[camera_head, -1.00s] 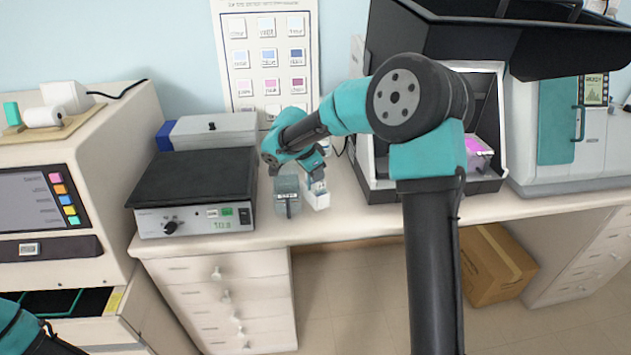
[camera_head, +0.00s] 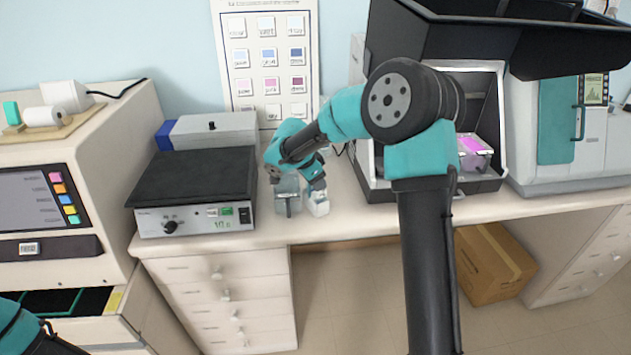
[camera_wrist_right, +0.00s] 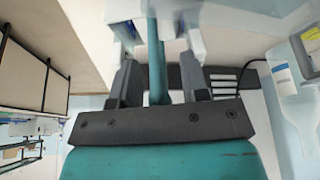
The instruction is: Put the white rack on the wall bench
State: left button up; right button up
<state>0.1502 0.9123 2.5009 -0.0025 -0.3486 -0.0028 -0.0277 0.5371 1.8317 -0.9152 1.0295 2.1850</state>
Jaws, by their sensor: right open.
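The white rack (camera_head: 318,207) is small and stands on the wall bench (camera_head: 370,222), near its front edge, just right of a clear glass jar. My right gripper (camera_head: 318,188) is right above the rack and hides its upper part. In the right wrist view the two dark fingers of this gripper (camera_wrist_right: 158,75) are apart, with a teal upright bar (camera_wrist_right: 155,50) between them. White parts of the rack (camera_wrist_right: 120,12) show beyond the fingertips. Of my left arm only a piece shows at the lower left; its gripper is out of frame.
The glass jar (camera_head: 287,195) stands close to the gripper's left. A hot plate (camera_head: 195,190) with a black top is farther left. A black hood (camera_head: 445,190) with a pink-lit box stands on the right. Some bench between rack and hood is clear.

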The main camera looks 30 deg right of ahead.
jog(key=v, duration=1.2)
jog(key=shift+r, duration=0.2)
jog(key=c, duration=0.3)
jog(key=shift+c, duration=0.2)
